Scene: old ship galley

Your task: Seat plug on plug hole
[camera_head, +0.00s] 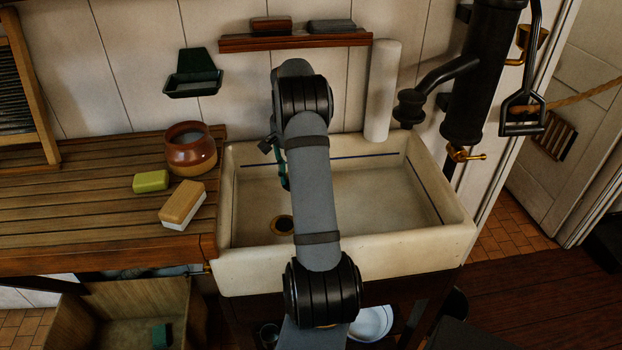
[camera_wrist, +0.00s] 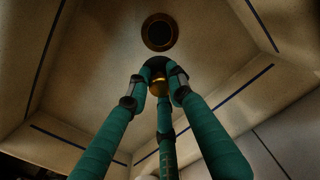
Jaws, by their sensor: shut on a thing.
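The plug hole (camera_head: 283,225), a dark round opening with a brass rim, is in the sink floor, left of my arm. It also shows at the top of the wrist view (camera_wrist: 159,32). My gripper (camera_wrist: 158,76) has teal fingers and is shut on the plug (camera_wrist: 160,87), which shows brass with a dark part at the fingertips. In the wrist picture the plug is just below the plug hole and apart from it. Its height above the sink floor is hard to tell. In the head view my arm hides the plug and most of the gripper.
The cream sink (camera_head: 345,246) has raised walls around my gripper. A wooden counter (camera_head: 70,205) at left holds a brown pot (camera_head: 190,152), a green soap (camera_head: 151,181) and a brush (camera_head: 183,204). A black pump (camera_head: 480,75) stands at right. The sink floor's right side is clear.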

